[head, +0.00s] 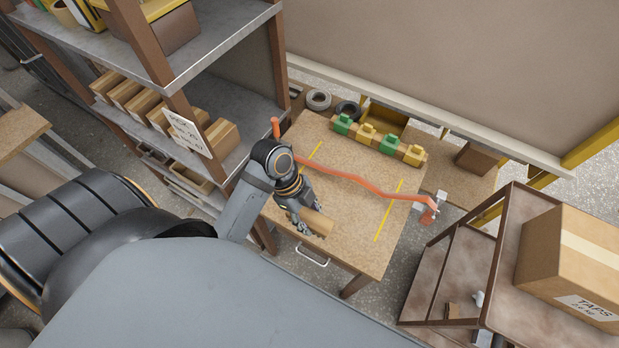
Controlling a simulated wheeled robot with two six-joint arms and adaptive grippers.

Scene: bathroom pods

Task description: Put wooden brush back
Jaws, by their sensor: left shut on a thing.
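The wooden brush (319,222) shows as a tan wooden piece at the front part of the wooden worktable (350,240). My left gripper (308,222) is shut on it. The fingers cover part of the brush, and its bristles cannot be made out. The brush is over the tabletop near the front edge; I cannot tell whether it touches the surface. My right gripper is not in view.
An orange hose (350,177) crosses the table behind my gripper. Green and yellow blocks (367,133) line the back edge. Shelving (240,105) with cardboard boxes stands left. A brown trolley (440,275) carrying a box (570,255) stands right. The table's right half is mostly clear.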

